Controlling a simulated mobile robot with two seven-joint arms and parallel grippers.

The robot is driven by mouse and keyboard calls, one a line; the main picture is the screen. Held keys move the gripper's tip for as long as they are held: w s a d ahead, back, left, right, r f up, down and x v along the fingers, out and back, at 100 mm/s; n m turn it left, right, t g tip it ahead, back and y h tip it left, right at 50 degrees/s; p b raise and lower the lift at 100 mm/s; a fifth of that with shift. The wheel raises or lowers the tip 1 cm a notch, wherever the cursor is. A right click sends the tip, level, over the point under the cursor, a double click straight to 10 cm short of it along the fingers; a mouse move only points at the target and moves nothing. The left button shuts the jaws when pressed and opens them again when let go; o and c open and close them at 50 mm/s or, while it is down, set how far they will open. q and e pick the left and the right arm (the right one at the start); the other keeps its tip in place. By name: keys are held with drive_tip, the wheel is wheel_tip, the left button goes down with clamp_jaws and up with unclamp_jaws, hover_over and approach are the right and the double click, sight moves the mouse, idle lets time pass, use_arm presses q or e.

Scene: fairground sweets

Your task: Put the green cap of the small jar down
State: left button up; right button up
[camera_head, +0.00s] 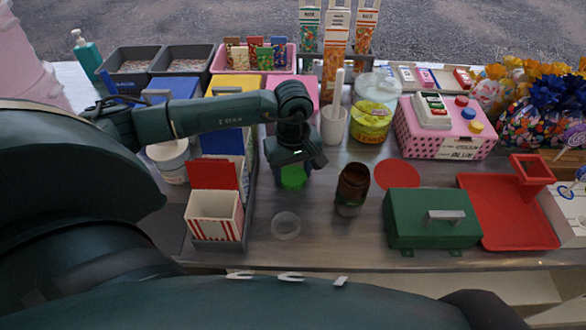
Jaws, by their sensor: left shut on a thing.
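My left gripper (294,163) points down over the middle of the counter (325,232). It is shut on the green cap (293,178), which shows just below the fingers. Whether the cap touches the counter or hangs a little above it, I cannot tell. A small, clear, round open vessel (286,226) stands nearer to me, apart from the cap; it looks like the small jar without a cap. My right gripper is not in view.
A brown jar (353,187) and a flat red disc (398,174) are right of the gripper. A green box (432,218) and a red tray (507,211) lie further right. A striped carton (214,215) stands left, a white cup (333,125) behind. Bare counter lies between gripper and brown jar.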

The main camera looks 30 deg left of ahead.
sight(293, 175)
use_arm(q)
drive_tip(key=shift+f+b, duration=0.25)
drive_tip(key=shift+b, duration=0.1)
drive_tip(key=o, duration=1.1)
drive_tip(key=shift+r, duration=0.15)
wheel_tip(293, 175, up, 12)
drive_tip(key=shift+r+b, duration=0.2)
drive_tip(key=shift+b, duration=0.25)
drive_tip(key=shift+f, duration=0.1)
